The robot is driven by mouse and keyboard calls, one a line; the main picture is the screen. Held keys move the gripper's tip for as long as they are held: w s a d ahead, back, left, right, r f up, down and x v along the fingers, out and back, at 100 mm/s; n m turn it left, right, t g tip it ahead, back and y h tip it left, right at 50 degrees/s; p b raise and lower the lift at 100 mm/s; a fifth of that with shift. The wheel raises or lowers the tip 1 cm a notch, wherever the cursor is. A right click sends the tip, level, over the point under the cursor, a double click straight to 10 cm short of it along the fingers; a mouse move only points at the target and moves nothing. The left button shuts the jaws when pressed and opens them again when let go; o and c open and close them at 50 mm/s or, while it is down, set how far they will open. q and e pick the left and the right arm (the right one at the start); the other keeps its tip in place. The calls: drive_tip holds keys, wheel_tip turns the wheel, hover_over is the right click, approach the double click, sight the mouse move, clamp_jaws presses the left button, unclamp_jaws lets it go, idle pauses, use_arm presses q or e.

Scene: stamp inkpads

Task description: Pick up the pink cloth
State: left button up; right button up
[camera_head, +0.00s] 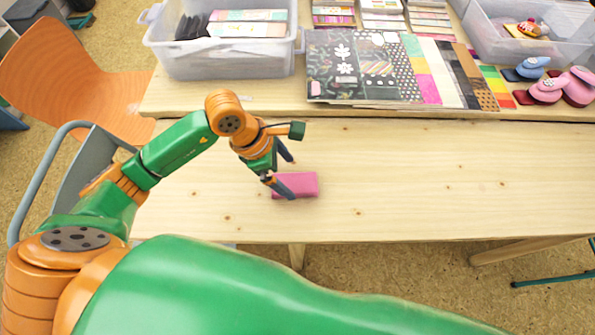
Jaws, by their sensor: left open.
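The pink cloth (304,185) is a small flat folded rectangle lying on the wooden table, near its front half. My left gripper (291,178) points down at the cloth's left part from above. Its two dark fingers are spread apart, one over the near left part of the cloth and one toward its far edge. The gripper is open and holds nothing. The near finger hides a little of the cloth; whether it touches it I cannot tell. My right gripper is not in view.
Patterned paper sheets (345,65) lie at the table's back. A clear bin (225,62) stands back left, another clear bin (560,48) back right. Pink punches (548,90) and a blue one (532,66) sit at the right. The wooden table (430,180) is clear right of the cloth. An orange chair (70,75) stands left.

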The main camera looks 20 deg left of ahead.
sight(293, 182)
use_arm(q)
drive_tip(key=x, duration=0.4)
drive_tip(key=shift+s+f, duration=0.15)
drive_tip(key=shift+s, duration=0.05)
drive_tip(key=shift+w+f, duration=0.2)
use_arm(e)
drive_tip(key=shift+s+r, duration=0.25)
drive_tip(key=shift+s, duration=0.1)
use_arm(q)
drive_tip(key=shift+f, duration=0.1)
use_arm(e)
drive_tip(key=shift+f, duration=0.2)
